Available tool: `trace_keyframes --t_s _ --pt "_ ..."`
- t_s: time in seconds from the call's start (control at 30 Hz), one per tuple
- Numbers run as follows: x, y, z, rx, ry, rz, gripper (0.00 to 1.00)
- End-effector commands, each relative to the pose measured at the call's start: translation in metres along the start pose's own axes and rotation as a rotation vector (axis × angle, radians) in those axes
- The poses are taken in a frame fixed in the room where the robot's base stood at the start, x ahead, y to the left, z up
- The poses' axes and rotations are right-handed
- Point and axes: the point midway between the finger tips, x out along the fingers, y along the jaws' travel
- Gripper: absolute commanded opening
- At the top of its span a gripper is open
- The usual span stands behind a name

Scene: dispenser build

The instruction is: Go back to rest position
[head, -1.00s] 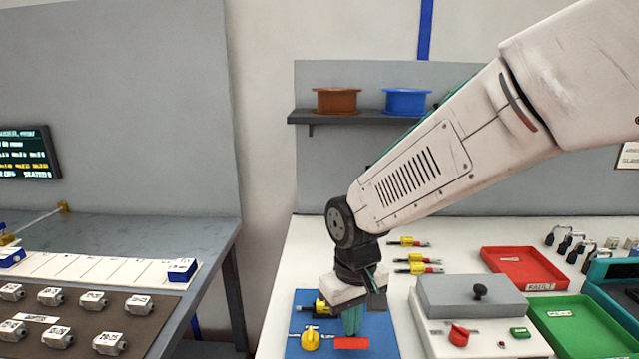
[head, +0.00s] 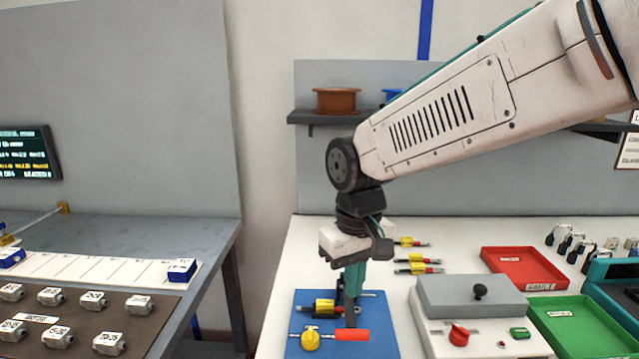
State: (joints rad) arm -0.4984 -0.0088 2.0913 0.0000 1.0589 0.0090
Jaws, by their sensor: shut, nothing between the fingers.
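My gripper (head: 352,318) points down over the blue mat (head: 376,345), with its teal and dark fingers together and nothing seen between them. Its tips are just behind the red piece (head: 352,335) in the picture; I cannot tell whether they touch it. A yellow knob (head: 311,341) on a thin rod lies left of the red piece. A yellow and black part (head: 323,307) lies on the mat left of the fingers, its right end partly hidden by them.
A grey-lidded box (head: 470,296) with a red knob stands right of the mat. Red (head: 523,268) and green (head: 570,325) trays lie further right. Several yellow-handled parts (head: 418,260) lie behind. A shelf (head: 335,117) with spools is on the back panel. A gap separates the left table (head: 150,222).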

Motion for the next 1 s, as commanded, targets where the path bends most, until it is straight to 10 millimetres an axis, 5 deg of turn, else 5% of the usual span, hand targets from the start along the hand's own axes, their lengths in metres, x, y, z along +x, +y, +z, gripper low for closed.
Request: trace_keyframes --t_s 0.27,0.37,0.8,1.0 --pt "0.000 0.000 0.002 -0.001 -0.008 0.000 0.00" --pt "0.009 0.000 0.016 -0.002 -0.050 0.001 0.00" --pt "-0.016 0.067 0.190 0.251 -0.040 -0.003 0.00" --pt "-0.018 0.081 0.250 0.395 0.034 0.010 0.00"
